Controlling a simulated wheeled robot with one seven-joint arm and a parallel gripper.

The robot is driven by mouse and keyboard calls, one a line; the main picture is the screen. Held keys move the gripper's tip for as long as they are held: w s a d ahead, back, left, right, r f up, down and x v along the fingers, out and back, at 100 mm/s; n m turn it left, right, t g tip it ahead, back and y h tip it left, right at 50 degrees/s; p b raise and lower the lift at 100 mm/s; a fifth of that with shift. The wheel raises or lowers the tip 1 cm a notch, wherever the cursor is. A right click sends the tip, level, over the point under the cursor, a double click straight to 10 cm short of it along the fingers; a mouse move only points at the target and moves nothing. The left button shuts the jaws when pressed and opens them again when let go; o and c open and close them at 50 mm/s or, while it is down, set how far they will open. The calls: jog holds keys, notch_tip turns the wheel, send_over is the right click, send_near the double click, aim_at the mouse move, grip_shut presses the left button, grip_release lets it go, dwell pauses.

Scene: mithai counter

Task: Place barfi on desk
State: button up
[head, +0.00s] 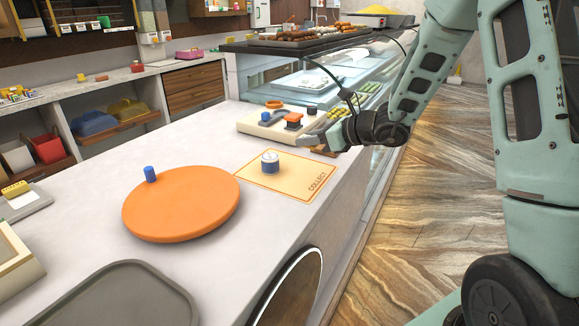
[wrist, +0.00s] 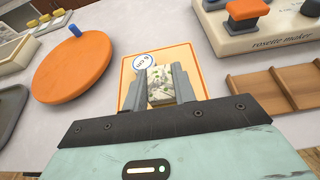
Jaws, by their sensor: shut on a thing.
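The barfi (wrist: 160,92), a pale piece with green flecks, is between the two grey fingers of my gripper (wrist: 160,84) in the wrist view. My gripper is shut on it. Behind it in that view lies the cream mat with an orange border (wrist: 157,55). In the head view my gripper (head: 334,138) is at the counter's right edge, near the cream rosette maker and right of the COLLECT mat (head: 300,187). The barfi is too small or hidden to make out there. The white counter (head: 205,150) is the desk-like surface; its height below the barfi is unclear.
The rosette maker (head: 268,124) and a brown wooden tray (wrist: 270,90) are close to my gripper. A grey tray (head: 120,298) is in front.

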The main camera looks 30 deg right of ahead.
aim_at(308, 174)
notch_tip(308, 174, down, 8)
dwell(0.4)
jog(key=shift+f, duration=0.2)
jog(key=o, duration=1)
jog(key=shift+c, duration=0.2)
jog(key=shift+r, duration=0.1)
